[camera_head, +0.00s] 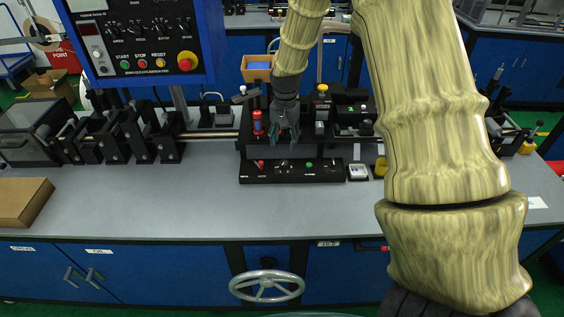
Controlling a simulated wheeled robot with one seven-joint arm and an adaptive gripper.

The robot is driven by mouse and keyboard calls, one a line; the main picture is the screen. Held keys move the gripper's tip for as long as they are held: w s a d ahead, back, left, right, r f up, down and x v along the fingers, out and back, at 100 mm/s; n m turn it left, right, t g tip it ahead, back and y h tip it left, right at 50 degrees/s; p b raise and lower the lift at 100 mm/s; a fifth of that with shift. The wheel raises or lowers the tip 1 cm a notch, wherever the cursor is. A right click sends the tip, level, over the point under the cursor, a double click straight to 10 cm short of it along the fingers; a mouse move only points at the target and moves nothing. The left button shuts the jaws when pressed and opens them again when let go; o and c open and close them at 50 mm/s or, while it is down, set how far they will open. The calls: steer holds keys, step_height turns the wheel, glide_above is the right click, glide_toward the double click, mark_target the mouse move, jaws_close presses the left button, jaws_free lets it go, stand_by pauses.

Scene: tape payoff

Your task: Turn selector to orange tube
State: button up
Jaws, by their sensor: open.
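My gripper (281,138) hangs at the end of my arm over the black fixture at the middle of the bench. Its fingers are apart, pointing down, with nothing seen between them. Below and in front of it is a low black control panel (328,176) with a red knob (260,164), a small dark control near its middle and a green button (309,164). Which of these is the selector, I cannot tell. A red cylinder (257,122) stands left of the gripper. No orange tube can be made out. My gripper hides part of the fixture behind it.
A hanging control box (140,45) with switches and a red emergency button is at upper left. Black roller brackets (125,137) line the bench's left side. A cardboard box (22,201) lies at the left edge. The front bench top (170,205) is clear. A handwheel (266,287) sits below.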

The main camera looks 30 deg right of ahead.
mark_target(284, 163)
steer(key=shift+w+f+p, duration=0.1)
steer(key=shift+f+p, duration=1.65)
steer(key=shift+f, duration=3.3)
steer(key=c, duration=1)
